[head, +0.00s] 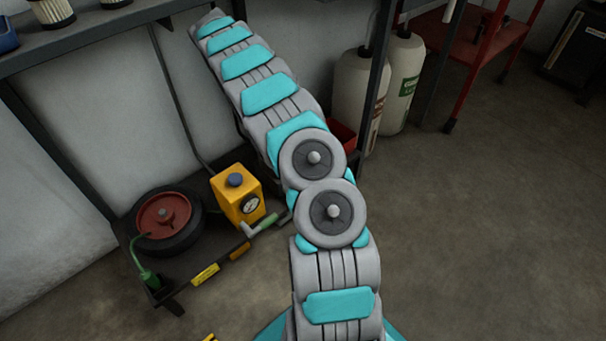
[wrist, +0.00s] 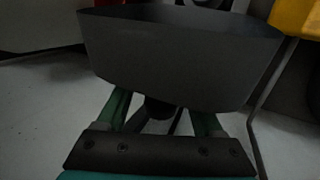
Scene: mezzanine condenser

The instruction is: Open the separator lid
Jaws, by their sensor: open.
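I cannot pick out a separator or its lid for sure in either view. In the wrist view a dark grey tapered box-like thing (wrist: 180,55) fills the upper middle, close in front of my gripper (wrist: 158,112). My gripper is open, its two green fingers apart. The fingertips are hidden by the dark box, and I cannot tell whether they touch it. In the head view my arm stretches up to the top left, and my gripper is not seen there. A yellow unit (head: 238,197) with a dark round cap and a gauge stands on a low black platform (head: 185,285).
A dark wheel with a red hub (head: 165,218) lies beside the yellow unit. A shelf (head: 110,25) runs along the top left. White bottles (head: 402,85) and a red cart (head: 478,40) stand at the back right. The floor (head: 480,220) at right is clear.

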